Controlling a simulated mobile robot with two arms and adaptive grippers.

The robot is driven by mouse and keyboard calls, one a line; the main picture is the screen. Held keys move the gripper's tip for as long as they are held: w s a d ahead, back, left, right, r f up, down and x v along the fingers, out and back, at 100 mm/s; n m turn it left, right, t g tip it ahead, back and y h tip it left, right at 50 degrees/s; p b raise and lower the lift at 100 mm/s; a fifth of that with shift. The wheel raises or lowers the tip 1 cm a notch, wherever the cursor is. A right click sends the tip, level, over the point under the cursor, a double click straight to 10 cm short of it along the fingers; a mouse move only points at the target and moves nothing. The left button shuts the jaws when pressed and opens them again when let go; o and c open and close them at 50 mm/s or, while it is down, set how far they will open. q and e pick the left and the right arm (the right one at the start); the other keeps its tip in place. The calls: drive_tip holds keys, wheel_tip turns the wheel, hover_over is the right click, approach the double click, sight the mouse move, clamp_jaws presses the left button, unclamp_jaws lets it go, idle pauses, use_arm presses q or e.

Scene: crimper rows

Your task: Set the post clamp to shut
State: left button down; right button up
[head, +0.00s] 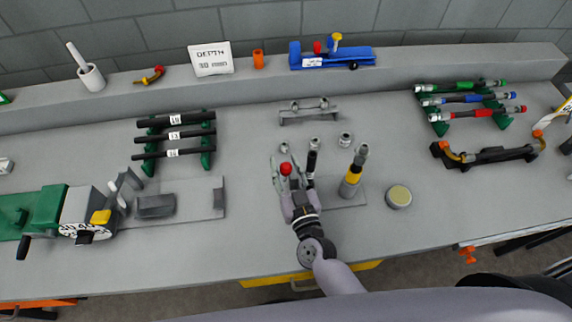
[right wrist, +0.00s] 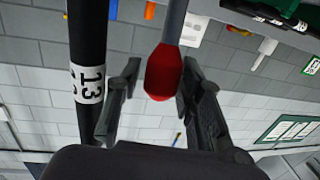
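The post clamp's lever shows as a grey rod (right wrist: 173,22) with a red knob (head: 285,169) on its end. The knob also shows in the right wrist view (right wrist: 163,73). My right gripper (head: 291,183) is at the knob. In the right wrist view its fingers (right wrist: 158,85) stand apart on either side of the knob, with a gap at the left finger; the right finger is close, and I cannot tell whether it touches. A black hose marked 13 (right wrist: 88,80) runs beside the left finger. The clamp's jaws are hidden by my gripper and hand. My left gripper is not in view.
A yellow and black post tool (head: 351,180) stands just right of my gripper, near a round tin (head: 398,196). Loose fittings (head: 345,140) lie behind. A hose rack (head: 207,150) is at left and another rack (head: 440,125) at right. Bare bench (head: 250,235) lies in front.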

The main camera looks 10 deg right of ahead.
clamp_jaws()
idle(0.4)
